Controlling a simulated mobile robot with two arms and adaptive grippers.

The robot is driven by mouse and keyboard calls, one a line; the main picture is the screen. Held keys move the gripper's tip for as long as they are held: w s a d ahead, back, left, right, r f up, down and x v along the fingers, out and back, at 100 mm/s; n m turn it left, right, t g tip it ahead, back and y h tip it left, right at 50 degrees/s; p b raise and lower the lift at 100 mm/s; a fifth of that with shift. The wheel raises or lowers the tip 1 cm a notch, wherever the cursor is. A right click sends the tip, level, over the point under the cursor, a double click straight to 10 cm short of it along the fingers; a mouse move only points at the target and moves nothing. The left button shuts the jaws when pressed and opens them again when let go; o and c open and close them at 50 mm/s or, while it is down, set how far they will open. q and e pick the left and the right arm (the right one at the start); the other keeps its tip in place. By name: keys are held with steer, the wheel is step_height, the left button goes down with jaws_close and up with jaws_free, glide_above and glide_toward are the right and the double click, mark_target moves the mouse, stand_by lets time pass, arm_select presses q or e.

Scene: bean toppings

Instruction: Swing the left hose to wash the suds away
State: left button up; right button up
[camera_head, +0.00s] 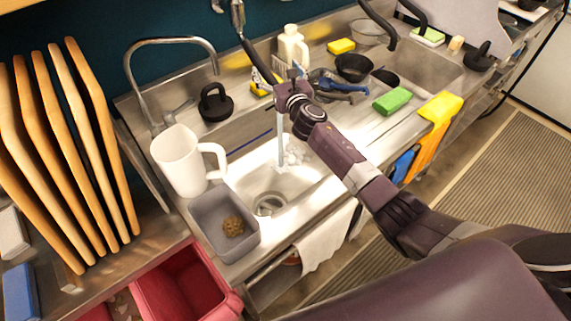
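The left hose (241,30) hangs down from the top of the picture in the head view, and its lower end runs into my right gripper (283,90). My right gripper appears shut around that end, above the left sink, and its fingers are partly hidden by my wrist. A stream of water (281,145) falls straight down below the gripper into the left sink (245,187). White suds (294,154) lie on the sink's right side, near the stream. The drain (268,204) shows at the bottom of the basin. My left gripper is not in view.
A white pitcher (180,160) and a grey tub (253,245) with a brown lump stand left of the sink. Wooden boards (85,125) stand at far left. A green sponge (392,101) and black bowl (353,67) lie right. A second sink (415,66) is beyond.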

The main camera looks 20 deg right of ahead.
stand_by(0.3)
steer(key=shift+w+d+b, duration=0.5)
steer(key=shift+w+d, duration=0.6)
steer(key=shift+d, duration=1.15)
steer(key=s+p, duration=0.4)
steer(key=s, duration=0.5)
steer(key=shift+r+p, duration=0.25)
steer(key=shift+p, duration=0.05)
